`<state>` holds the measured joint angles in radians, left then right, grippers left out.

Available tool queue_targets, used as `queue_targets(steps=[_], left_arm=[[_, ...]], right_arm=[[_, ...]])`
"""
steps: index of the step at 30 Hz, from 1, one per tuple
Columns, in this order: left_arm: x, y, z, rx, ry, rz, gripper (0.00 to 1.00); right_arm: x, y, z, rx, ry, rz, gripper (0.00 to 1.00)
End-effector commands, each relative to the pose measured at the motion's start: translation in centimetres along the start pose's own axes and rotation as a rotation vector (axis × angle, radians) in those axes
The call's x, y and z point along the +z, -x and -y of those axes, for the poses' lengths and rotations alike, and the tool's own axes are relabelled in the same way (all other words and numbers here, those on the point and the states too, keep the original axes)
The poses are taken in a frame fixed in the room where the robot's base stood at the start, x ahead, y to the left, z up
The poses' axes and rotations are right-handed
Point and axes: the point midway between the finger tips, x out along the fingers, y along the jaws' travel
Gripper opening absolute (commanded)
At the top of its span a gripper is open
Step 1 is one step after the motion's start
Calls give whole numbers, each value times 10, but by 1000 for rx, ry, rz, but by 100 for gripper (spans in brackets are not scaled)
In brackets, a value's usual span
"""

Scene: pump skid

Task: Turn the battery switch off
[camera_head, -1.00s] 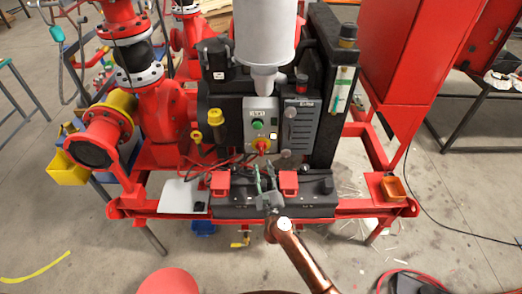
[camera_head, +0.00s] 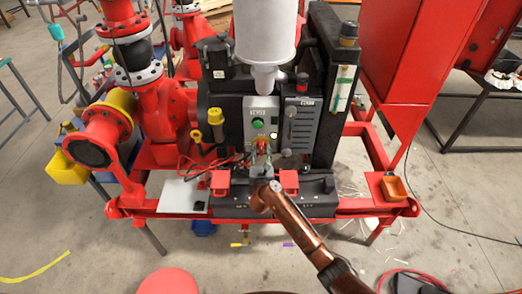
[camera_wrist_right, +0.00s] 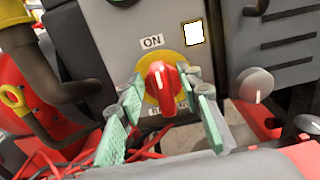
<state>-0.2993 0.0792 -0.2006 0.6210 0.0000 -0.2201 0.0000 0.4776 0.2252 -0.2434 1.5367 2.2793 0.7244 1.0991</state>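The battery switch is a red knob (camera_wrist_right: 160,76) on a yellow disc, low on the grey control panel (camera_wrist_right: 175,22). An "ON" label sits above it; the label below is partly hidden. In the right wrist view my right gripper (camera_wrist_right: 168,98) is open, with a green-padded finger to each side of the knob. I cannot tell whether the fingers touch it. In the head view my right gripper (camera_head: 261,160) is in front of the panel's lower part and partly covers the switch. My left gripper is not in view.
A green button (camera_head: 258,124) is higher on the panel (camera_head: 261,105). A grey box with a round knob (camera_wrist_right: 256,85) stands right beside it. Black batteries with red terminal covers (camera_head: 289,180) lie below. Red cables (camera_wrist_right: 60,158) run at the lower left.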

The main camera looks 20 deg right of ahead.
Motion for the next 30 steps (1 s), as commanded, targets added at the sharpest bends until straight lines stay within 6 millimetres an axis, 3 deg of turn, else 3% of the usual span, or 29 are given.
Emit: queue_targets(steps=[8,22,30], left_arm=[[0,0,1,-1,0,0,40],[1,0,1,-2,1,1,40],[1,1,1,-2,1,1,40]], right_arm=[[0,-2,0,0,0,0,33],[0,-1,0,0,1,0,0],[0,-1,0,0,5,0,0]])
